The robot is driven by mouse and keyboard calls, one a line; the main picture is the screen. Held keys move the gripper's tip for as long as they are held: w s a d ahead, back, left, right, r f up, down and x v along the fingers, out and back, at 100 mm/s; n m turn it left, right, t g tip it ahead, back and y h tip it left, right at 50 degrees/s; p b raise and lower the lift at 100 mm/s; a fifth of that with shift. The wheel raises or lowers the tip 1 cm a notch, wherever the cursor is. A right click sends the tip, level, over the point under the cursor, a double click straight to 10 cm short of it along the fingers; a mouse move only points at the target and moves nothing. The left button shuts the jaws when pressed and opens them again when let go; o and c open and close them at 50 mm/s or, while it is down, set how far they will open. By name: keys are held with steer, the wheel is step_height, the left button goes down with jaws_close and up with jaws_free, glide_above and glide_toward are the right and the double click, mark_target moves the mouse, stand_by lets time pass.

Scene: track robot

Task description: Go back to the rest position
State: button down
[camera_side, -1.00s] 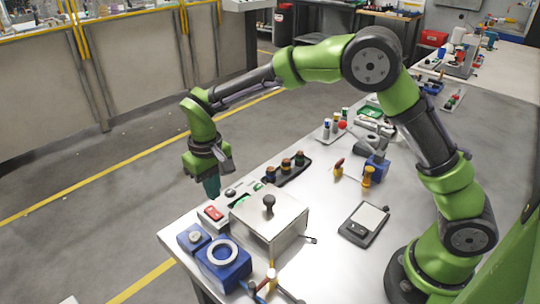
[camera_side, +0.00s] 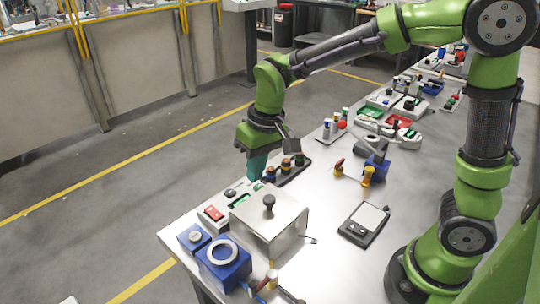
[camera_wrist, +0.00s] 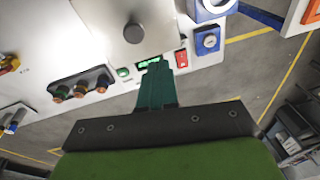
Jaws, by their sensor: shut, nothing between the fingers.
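My gripper (camera_side: 257,164) is a dark green-teal pair of fingers on my green arm. It is shut and empty. In the side view it hangs over the far left edge of the table, beside a black tray with several knobs (camera_side: 287,170). In the wrist view the fingers (camera_wrist: 154,82) point toward a white device with a green display (camera_wrist: 150,61) and a red switch (camera_wrist: 181,59). I cannot tell from the views how high the fingertips are above it.
A metal box with a black knob (camera_side: 269,222) stands near the front table edge. Bare tabletop (camera_side: 325,205) lies between.

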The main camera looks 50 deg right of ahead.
steer(key=s+d+r+m+t, duration=0.1)
steer(key=s+d+r+t, duration=0.1)
steer(key=s+d+r, duration=0.2)
steer(key=s+d+r+m+t, duration=0.2)
steer(key=s+d+r+t, duration=0.1)
steer(key=s, duration=0.6)
steer(key=shift+s+d+r+t, duration=0.3)
steer(key=shift+d+r, duration=0.1)
steer(key=shift+d, duration=0.35)
